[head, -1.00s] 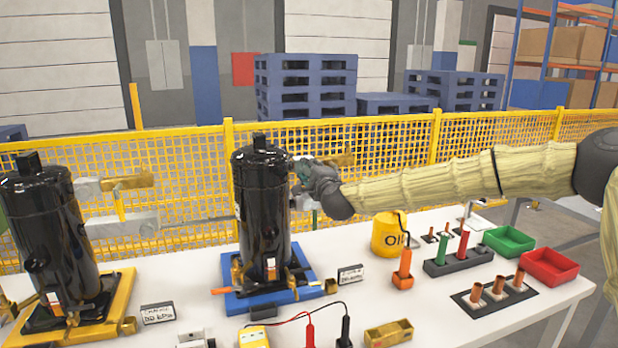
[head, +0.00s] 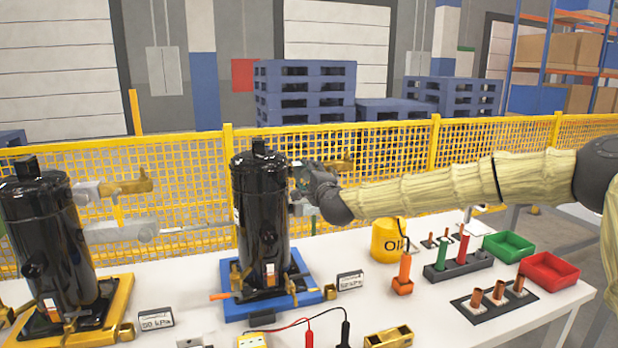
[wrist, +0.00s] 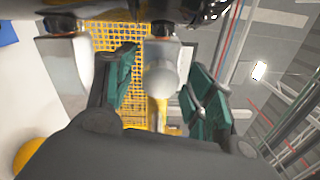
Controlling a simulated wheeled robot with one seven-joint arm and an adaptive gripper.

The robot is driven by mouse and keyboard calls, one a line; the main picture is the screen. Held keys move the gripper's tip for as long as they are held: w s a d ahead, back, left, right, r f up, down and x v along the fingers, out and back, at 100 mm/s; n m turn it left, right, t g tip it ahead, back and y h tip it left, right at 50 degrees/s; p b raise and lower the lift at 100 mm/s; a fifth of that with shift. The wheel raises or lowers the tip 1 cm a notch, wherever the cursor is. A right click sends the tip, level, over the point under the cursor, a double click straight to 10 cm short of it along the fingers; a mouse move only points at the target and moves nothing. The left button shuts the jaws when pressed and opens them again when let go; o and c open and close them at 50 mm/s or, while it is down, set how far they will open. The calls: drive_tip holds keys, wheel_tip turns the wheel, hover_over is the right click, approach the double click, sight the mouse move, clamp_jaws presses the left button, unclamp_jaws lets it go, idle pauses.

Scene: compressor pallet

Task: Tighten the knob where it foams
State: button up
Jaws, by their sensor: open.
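Two black compressors stand on the table, a left one (head: 45,235) on a yellow base and a middle one (head: 262,205) on a blue base. The left one has grey fittings (head: 88,192) with a brass part (head: 133,184) at its upper right. My gripper (head: 303,178) is at the upper right side of the middle compressor, in front of its brass part (head: 341,164). In the wrist view my open gripper (wrist: 162,92) has a pale round-ended knob-like part (wrist: 161,80) between its teal fingers. Contact is unclear. I cannot make out foam.
Small displays (head: 350,281) stand beside the bases. A yellow oil can (head: 386,242), an orange-handled tool (head: 404,268), a tool block (head: 458,266), green (head: 509,245) and red (head: 549,270) trays fill the right side. Yellow mesh fence (head: 400,155) runs behind.

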drive_tip(key=shift+s, duration=0.1)
drive_tip(key=v, duration=1.1)
drive_tip(key=shift+s+d, duration=0.2)
drive_tip(key=shift+s, duration=0.15)
drive_tip(key=shift+r, duration=0.1)
